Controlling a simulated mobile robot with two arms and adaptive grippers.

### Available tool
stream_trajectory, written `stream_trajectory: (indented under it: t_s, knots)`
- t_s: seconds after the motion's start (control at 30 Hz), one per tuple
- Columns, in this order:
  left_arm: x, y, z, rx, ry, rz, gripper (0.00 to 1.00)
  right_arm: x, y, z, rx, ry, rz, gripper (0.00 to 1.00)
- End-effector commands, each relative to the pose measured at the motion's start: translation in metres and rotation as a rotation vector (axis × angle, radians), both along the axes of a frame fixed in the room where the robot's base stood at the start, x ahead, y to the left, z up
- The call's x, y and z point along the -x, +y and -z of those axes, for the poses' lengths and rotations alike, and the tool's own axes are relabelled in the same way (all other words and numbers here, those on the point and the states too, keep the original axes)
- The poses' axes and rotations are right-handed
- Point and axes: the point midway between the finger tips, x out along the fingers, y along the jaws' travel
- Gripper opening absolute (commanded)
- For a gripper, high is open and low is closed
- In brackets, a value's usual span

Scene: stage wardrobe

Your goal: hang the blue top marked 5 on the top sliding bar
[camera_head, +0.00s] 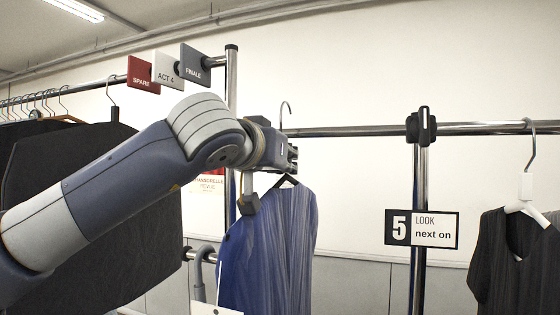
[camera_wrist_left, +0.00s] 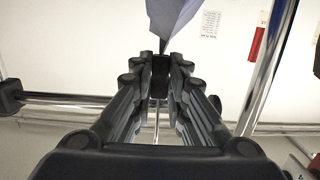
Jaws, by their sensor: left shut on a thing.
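The blue pleated top (camera_head: 275,250) hangs from a dark hanger under my left gripper (camera_head: 291,158) in the head view. The gripper is shut on the hanger, and the hanger's metal hook (camera_head: 286,110) sticks up above it. The hook's upper curve shows above the level of the top bar (camera_head: 370,131); I cannot tell whether it is over the bar or in front of it. In the left wrist view the fingers (camera_wrist_left: 160,72) are closed around a dark piece, with pale blue cloth (camera_wrist_left: 172,18) beyond. No number is readable on the top. My right gripper is out of view.
A black clamp (camera_head: 421,126) on a post divides the bar, with a sign "5 LOOK next on" (camera_head: 422,229) below. A dark garment (camera_head: 515,265) hangs at the right. Dark garments (camera_head: 75,200) hang left, near SPARE, ACT 4 and FINALE tags (camera_head: 167,69). The bar between gripper and clamp is clear.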

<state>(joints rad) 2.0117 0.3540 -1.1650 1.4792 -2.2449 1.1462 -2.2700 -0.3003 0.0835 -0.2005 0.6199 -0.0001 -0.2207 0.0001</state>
Motion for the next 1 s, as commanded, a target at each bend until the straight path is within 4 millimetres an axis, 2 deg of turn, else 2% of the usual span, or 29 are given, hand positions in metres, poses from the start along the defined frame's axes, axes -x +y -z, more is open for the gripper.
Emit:
stream_trajectory:
  t_s: [0.6,1.0]
  knots:
    - [-0.029,-0.012,-0.001,0.002,-0.001,0.000,0.00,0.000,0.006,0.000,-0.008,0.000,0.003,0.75]
    - [-0.030,-0.012,-0.001,0.000,-0.003,0.001,0.00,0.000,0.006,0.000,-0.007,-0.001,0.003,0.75]
